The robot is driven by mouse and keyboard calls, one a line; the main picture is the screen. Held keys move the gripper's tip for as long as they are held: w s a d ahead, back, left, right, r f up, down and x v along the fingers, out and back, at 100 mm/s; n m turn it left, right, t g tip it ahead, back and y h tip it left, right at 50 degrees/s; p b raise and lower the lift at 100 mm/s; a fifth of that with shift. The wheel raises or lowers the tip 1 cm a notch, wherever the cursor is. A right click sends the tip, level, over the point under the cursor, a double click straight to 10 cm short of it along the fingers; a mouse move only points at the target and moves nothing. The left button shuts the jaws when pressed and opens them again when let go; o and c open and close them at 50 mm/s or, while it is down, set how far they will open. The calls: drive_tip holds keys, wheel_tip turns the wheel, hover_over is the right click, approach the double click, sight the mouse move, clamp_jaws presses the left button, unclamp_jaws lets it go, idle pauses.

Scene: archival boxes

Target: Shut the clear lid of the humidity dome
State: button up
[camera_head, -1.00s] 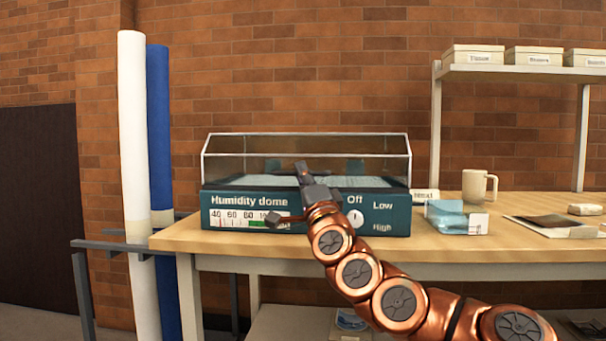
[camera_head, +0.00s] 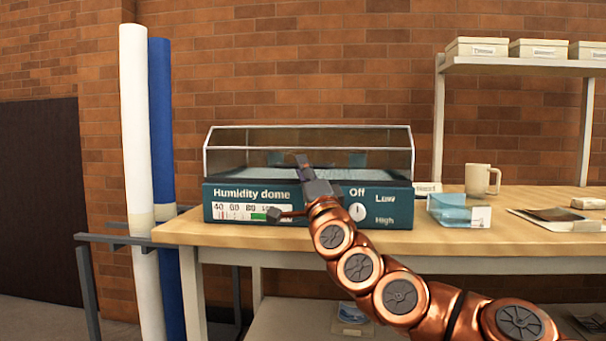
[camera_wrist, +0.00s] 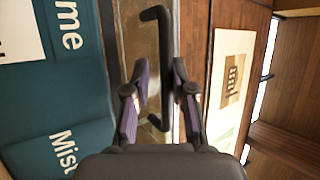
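The humidity dome (camera_head: 240,194) stands on the table with its lettered teal front facing me; the teal front also shows in the wrist view (camera_wrist: 50,110). Its clear lid (camera_head: 250,160) has thin pale frame edges and stands over the base; I cannot tell whether it is fully seated. My gripper (camera_head: 303,162) is in front of the dome's middle, at the lower part of the clear panel. In the wrist view, my gripper (camera_wrist: 160,78) is open, with one finger on each side of a dark bar handle (camera_wrist: 166,55). Neither finger clearly touches it.
A blue-topped clear box (camera_head: 455,208) and a mug (camera_head: 482,180) stand right of the dome on the table (camera_head: 440,240). Several boxes line the shelf (camera_head: 510,67). White (camera_head: 136,120) and blue (camera_head: 160,120) rolls stand left of the table.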

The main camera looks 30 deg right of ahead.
drive_tip(key=d+v, duration=0.1)
drive_tip(key=v, duration=0.6)
drive_tip(key=shift+s+a, duration=0.15)
drive_tip(key=shift+a, duration=0.35)
drive_tip(key=shift+f, duration=0.1)
idle(0.6)
